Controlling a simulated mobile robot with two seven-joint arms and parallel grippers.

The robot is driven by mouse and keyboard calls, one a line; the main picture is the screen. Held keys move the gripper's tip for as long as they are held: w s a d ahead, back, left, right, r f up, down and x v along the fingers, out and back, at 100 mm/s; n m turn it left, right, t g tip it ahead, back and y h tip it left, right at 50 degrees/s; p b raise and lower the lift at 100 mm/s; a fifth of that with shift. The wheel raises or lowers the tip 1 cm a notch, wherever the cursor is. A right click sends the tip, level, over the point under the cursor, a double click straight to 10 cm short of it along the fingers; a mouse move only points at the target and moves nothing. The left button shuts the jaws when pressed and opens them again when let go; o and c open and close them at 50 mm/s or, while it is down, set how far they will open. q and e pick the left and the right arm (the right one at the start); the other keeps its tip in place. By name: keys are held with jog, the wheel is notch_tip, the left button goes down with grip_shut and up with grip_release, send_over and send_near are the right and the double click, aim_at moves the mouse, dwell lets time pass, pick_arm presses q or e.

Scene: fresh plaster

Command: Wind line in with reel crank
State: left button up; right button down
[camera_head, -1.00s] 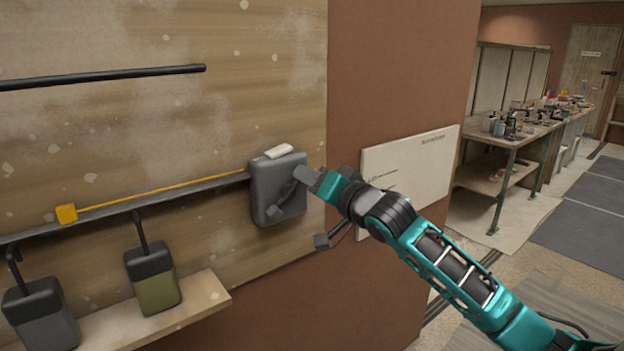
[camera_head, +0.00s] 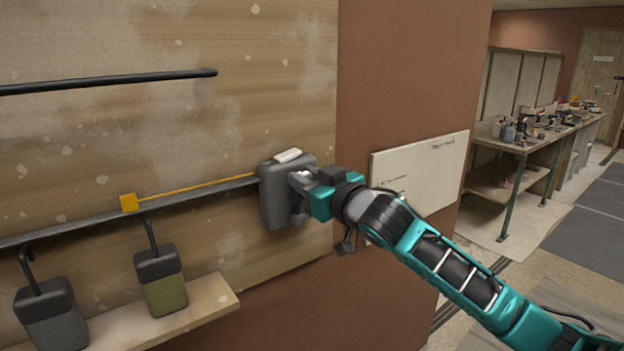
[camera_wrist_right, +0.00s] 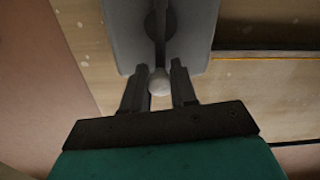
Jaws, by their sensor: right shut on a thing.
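The grey reel box (camera_head: 270,205) is mounted on the board at the right end of a dark rail. An orange line (camera_head: 195,189) runs from it along the rail to a yellow-orange block (camera_head: 129,203). My right gripper (camera_head: 298,182) is at the front of the reel box. In the right wrist view, the gripper (camera_wrist_right: 159,88) is shut on the pale round knob (camera_wrist_right: 159,82) of the crank, whose dark arm (camera_wrist_right: 159,30) runs up across the reel box (camera_wrist_right: 200,30). In the head view the gripper hides most of the crank. My left gripper is not in view.
A dark bar (camera_head: 110,80) is fixed higher on the board. A grey container (camera_head: 50,315) and an olive one (camera_head: 162,280) hang below the rail by a wooden shelf (camera_head: 205,300). A white sign (camera_head: 420,180) is on the wall behind my arm.

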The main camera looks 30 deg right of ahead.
aim_at(275, 196)
jog(key=a+n, duration=0.1)
jog(key=n, duration=0.1)
jog(key=a+n, duration=0.1)
jog(key=n, duration=0.2)
jog(key=a+n, duration=0.1)
jog(key=n, duration=0.1)
jog(key=shift+s+f, duration=0.1)
jog(key=shift+f, duration=0.3)
jog(key=n, duration=0.2)
jog(key=a+f+n, duration=0.1)
jog(key=n, duration=0.1)
jog(key=shift+f+n, duration=0.15)
jog(key=shift+n, duration=0.25)
jog(key=shift+s+a+f+n, duration=0.1)
jog(key=shift+a+f+n, duration=0.15)
jog(key=shift+n, duration=0.6)
jog(key=shift+a+f+n, duration=0.1)
jog(key=shift+f+n, duration=0.25)
jog(key=shift+n, duration=0.5)
jog(key=c, duration=0.9)
grip_release()
jog(key=shift+s+f, duration=0.1)
